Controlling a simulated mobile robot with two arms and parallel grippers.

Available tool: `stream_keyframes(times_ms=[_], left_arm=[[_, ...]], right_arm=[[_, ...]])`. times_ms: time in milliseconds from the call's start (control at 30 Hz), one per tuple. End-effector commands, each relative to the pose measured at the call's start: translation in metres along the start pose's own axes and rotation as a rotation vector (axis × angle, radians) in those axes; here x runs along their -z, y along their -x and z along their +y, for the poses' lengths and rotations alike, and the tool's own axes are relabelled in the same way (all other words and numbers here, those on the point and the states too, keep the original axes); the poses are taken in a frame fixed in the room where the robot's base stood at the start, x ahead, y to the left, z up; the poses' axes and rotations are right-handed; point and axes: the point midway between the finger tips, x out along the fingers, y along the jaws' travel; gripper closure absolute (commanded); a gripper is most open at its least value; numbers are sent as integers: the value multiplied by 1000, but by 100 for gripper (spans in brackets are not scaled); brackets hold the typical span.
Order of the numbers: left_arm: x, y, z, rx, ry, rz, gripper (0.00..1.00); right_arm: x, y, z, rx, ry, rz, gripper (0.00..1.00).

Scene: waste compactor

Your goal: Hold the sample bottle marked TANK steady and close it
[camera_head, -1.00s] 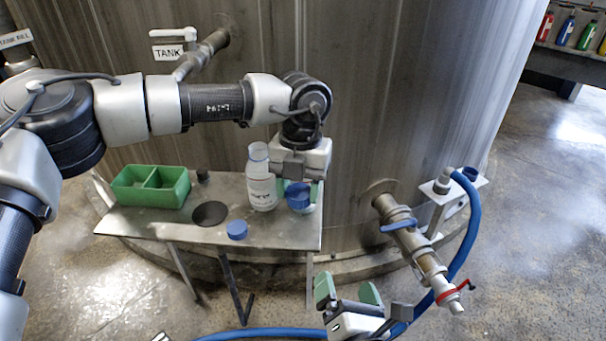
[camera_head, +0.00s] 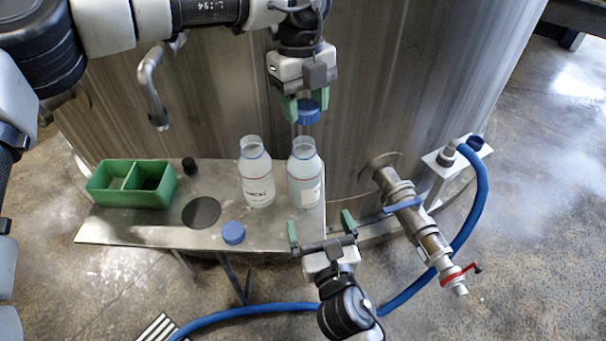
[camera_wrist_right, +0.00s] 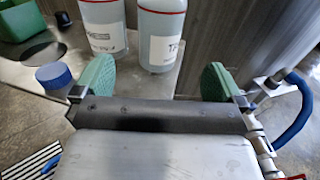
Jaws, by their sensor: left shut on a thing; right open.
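The TANK bottle (camera_head: 305,180) stands upright and uncapped near the right end of the metal shelf. In the right wrist view its label, partly cut off, starts with "T" (camera_wrist_right: 167,48). My left gripper (camera_head: 303,108) is shut on a blue cap (camera_head: 308,113), held above the TANK bottle's open mouth and clear of it. My right gripper (camera_head: 321,226) is open and empty in front of the shelf, below the bottle in the head view. In the right wrist view the bottle (camera_wrist_right: 160,22) stands beyond and between its green fingers, apart from them.
A second open bottle (camera_head: 257,180) stands just left of the TANK bottle. Another blue cap (camera_head: 233,232) lies on the shelf (camera_head: 120,228) near its front edge. A green two-part box (camera_head: 130,190) and a small black cap (camera_head: 190,166) are at left. A valve pipe (camera_head: 415,220) and blue hose (camera_head: 478,200) are at right.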

Motion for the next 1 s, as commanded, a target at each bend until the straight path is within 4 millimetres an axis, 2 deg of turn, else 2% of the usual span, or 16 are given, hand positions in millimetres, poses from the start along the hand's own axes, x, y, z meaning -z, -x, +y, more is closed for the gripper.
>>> stream_keyframes(times_ms=[233,700,833,1000], left_arm=[[0,0,0,0,-1,0,73],[0,0,0,0,-1,0,73],[0,0,0,0,-1,0,73],[0,0,0,0,-1,0,73]], right_arm=[[0,-14,0,1,-1,-3,0],[-1,-98,0,1,-2,-2,0],[0,-112,0,1,-2,-1,0],[0,-120,0,1,-2,0,0]])
